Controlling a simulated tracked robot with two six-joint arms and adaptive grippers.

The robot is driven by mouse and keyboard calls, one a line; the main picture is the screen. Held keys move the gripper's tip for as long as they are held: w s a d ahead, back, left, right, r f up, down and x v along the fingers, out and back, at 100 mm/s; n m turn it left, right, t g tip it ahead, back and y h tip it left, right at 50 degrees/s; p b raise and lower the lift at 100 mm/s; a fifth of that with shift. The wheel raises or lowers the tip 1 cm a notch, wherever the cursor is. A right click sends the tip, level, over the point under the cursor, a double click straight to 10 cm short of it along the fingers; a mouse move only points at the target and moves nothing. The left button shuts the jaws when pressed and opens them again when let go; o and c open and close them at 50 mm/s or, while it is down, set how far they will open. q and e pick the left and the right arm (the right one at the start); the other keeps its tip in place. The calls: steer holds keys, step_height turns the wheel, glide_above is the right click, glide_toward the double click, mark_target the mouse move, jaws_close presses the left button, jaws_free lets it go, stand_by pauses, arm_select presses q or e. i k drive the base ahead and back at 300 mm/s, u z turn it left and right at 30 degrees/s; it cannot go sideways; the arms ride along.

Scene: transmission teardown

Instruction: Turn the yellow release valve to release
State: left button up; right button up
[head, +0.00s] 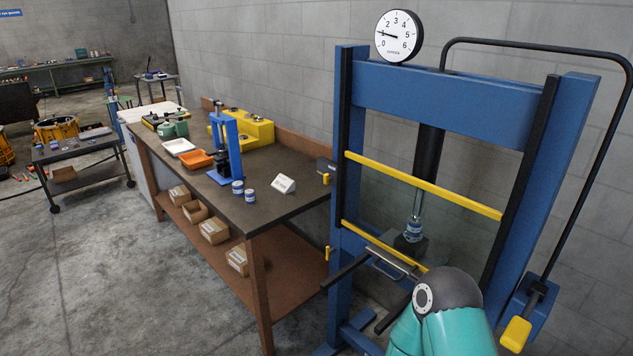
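A yellow lever-like part (516,334) sits at the lower right, at the base of the blue pump box (536,300) on the press's right post. It looks like the release valve, though I cannot be sure. The blue press frame (450,98) has a round pressure gauge (398,36) on top, its needle pointing left, near 1. The black ram (429,150) reaches down toward a small part with a blue-and-white band (413,231). A teal arm of mine with a dark joint comes up at the bottom centre right. Neither gripper is in view.
Two yellow bars (425,186) cross the press front. A black hose (545,48) loops down the right side. A workbench (255,205) with a yellow block (255,130), orange tray (195,160) and two small cans stands left.

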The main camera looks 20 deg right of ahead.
mark_target(327, 179)
steer(key=z, duration=0.1)
steer(key=i, duration=0.9)
steer(key=u, duration=0.1)
